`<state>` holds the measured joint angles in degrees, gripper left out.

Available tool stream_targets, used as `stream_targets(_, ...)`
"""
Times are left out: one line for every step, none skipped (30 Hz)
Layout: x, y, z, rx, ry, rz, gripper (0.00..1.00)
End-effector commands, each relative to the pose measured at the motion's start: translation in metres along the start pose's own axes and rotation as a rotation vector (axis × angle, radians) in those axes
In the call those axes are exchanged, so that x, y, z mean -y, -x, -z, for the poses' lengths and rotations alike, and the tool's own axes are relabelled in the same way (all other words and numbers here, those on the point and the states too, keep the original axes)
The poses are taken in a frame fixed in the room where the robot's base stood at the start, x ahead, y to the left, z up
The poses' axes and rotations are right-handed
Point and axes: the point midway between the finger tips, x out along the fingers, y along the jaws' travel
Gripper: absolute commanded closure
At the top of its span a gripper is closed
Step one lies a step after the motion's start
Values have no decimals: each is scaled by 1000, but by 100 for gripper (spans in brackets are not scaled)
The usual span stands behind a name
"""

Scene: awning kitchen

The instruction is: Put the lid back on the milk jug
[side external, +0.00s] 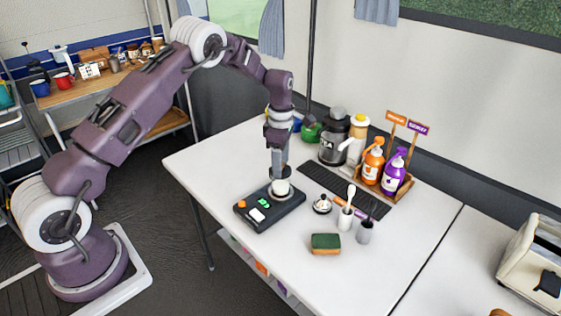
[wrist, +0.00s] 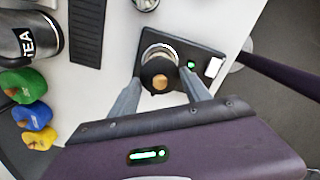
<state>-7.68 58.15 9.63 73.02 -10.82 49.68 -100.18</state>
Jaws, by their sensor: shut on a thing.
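The milk jug (side external: 281,188), small and pale, stands upright on a black scale (side external: 262,214). In the wrist view its round metal rim (wrist: 160,49) shows partly behind the lid. The lid (wrist: 160,76) is dark and round with a wooden knob. My gripper (wrist: 160,88) is shut on the lid, with one grey finger on each side of it. In the side view my gripper (side external: 280,171) points down directly above the jug. I cannot tell whether the lid touches the rim; the fingers hide much of it there.
A small metal dish (side external: 322,205), two small cups (side external: 345,217) and a green-brown sponge (side external: 325,243) lie to the right and front. The table's left front is clear.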

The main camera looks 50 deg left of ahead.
Motion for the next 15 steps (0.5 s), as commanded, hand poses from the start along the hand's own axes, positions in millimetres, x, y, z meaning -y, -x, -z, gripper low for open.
stream_targets(0, 0, 0, 0, 0, 0, 82)
stream_targets(0, 0, 0, 0, 0, 0, 82)
stream_targets(0, 0, 0, 0, 0, 0, 82)
stream_targets(0, 0, 0, 0, 0, 0, 82)
stream_targets(0, 0, 0, 0, 0, 0, 82)
stream_targets(0, 0, 0, 0, 0, 0, 42)
stream_targets(0, 0, 0, 0, 0, 0, 36)
stream_targets(0, 0, 0, 0, 0, 0, 31)
stream_targets(0, 0, 0, 0, 0, 0, 23)
stream_targets(0, 0, 0, 0, 0, -1, 19)
stream_targets(0, 0, 0, 0, 0, -1, 19)
stream_targets(0, 0, 0, 0, 0, -1, 19)
stream_targets(0, 0, 0, 0, 0, -1, 19)
stream_targets(0, 0, 0, 0, 0, -1, 19)
stream_targets(0, 0, 0, 0, 0, -1, 19)
